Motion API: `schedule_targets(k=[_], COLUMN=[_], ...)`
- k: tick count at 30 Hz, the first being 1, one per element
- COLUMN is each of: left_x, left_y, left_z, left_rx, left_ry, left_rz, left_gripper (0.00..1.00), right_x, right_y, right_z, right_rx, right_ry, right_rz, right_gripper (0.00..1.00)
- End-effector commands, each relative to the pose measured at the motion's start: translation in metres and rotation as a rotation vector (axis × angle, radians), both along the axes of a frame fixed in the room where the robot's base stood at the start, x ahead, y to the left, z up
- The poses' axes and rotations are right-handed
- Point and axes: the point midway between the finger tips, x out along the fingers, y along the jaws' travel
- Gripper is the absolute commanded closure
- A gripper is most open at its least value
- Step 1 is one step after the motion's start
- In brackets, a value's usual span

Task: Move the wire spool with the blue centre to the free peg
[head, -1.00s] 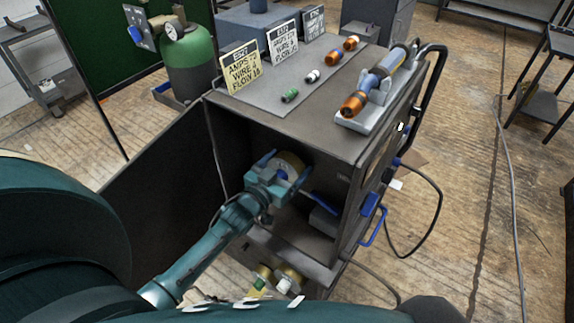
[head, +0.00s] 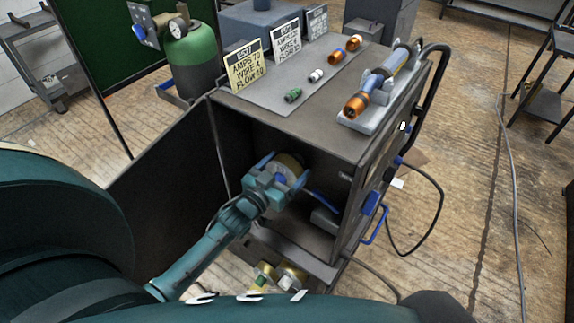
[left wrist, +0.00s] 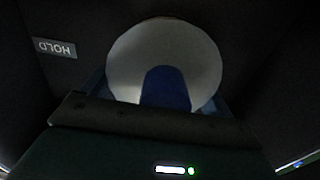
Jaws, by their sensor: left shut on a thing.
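The wire spool with the blue centre (head: 292,161) is inside the open dark cabinet, mostly covered by my left gripper. My left gripper (head: 286,172) reaches through the open front and is shut on the spool. In the left wrist view the spool (left wrist: 130,62) shows as a pale round face with a blue centre (left wrist: 166,88), between the fingers. The cabinet interior is dark, and I cannot make out a free peg. I cannot tell whether the spool still touches a peg. My right gripper is not in view.
The cabinet's door (head: 160,150) stands open at the left. Two spools (head: 265,276) (head: 291,277) sit low in front of the cabinet. A HOLD label (left wrist: 55,48) is on a dark wall. A torch (head: 380,82) and small parts lie on the cabinet top (head: 330,110).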

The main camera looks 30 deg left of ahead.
Motion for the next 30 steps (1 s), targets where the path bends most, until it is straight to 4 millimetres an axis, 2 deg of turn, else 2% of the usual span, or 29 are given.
schedule_targets(k=[1,30], left_x=[0.000,-0.029], left_y=[0.000,0.004], left_z=[0.005,0.005], left_rx=[-0.002,-0.002], left_ry=[-0.011,-0.011], left_rz=[-0.001,-0.001], left_gripper=[0.54,0.54], right_x=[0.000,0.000], right_y=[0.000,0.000], right_z=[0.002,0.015], right_rx=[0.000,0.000], right_ry=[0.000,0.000], right_rz=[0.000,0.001], right_gripper=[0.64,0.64])
